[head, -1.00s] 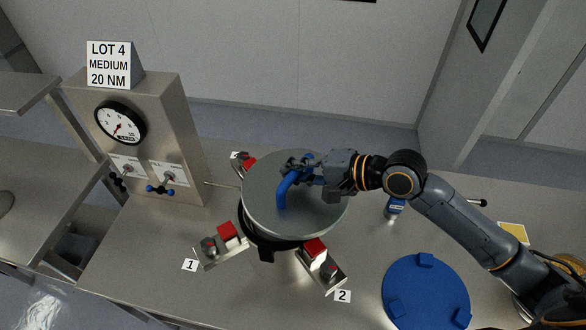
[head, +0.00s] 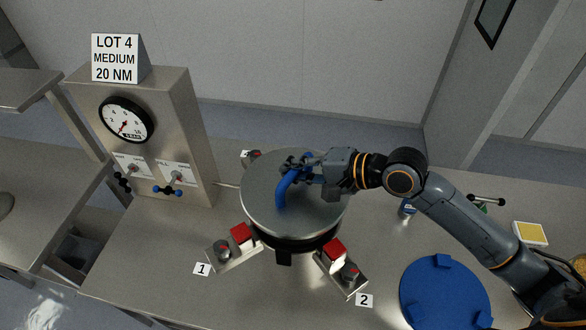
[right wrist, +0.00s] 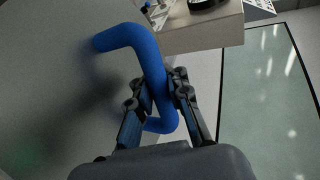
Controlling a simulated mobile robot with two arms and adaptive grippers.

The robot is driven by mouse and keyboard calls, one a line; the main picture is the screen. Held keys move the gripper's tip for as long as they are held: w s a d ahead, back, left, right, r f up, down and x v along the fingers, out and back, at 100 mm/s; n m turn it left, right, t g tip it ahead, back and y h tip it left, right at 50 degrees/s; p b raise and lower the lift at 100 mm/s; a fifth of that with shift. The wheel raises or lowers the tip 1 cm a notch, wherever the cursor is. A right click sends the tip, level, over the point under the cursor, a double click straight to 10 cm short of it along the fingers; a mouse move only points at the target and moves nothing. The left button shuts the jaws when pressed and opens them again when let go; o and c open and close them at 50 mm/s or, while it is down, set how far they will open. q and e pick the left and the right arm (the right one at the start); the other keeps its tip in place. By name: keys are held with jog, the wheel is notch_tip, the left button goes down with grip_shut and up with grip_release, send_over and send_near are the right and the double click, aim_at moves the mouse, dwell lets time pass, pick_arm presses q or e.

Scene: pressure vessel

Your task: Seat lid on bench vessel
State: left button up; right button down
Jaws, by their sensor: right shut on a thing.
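The lid (head: 258,205) is a round grey metal disc with a blue bent handle (head: 285,190) on top. My right gripper (head: 308,168) is shut on that handle; the right wrist view shows the handle (right wrist: 150,60) between the two fingers (right wrist: 160,105). The lid is over the bench vessel (head: 300,243), whose dark rim shows below the lid's front and right edge. Most of the vessel is hidden, and I cannot tell whether lid and rim touch. Clamps with red blocks stand around it: one by label 1 (head: 241,235), one by label 2 (head: 335,250), a third partly hidden behind. My left gripper is not in view.
A gauge panel (head: 160,140) with a "LOT 4 MEDIUM 20 NM" sign (head: 116,58) stands at the left. An empty blue round stand (head: 445,298) lies at front right. A tool with a black-tipped bar (head: 485,200) and a yellow pad (head: 530,233) lie right.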

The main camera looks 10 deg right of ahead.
aim_at(294, 191)
jog(key=shift+f+b, duration=0.35)
jog(key=shift+b, duration=0.25)
notch_tip(294, 191, down, 2)
jog(key=b, duration=0.3)
jog(key=shift+f, duration=0.25)
jog(key=shift+f+b, duration=0.4)
jog(key=shift+f, duration=0.6)
jog(key=shift+f, duration=0.15)
jog(key=c, duration=1.2)
grip_release()
jog(key=shift+s+f, duration=0.2)
jog(key=shift+f, duration=0.3)
jog(key=v, duration=1)
jog(key=shift+d+r, duration=0.1)
jog(key=shift+r, duration=0.1)
jog(key=shift+v, duration=0.95)
jog(key=shift+r, duration=0.15)
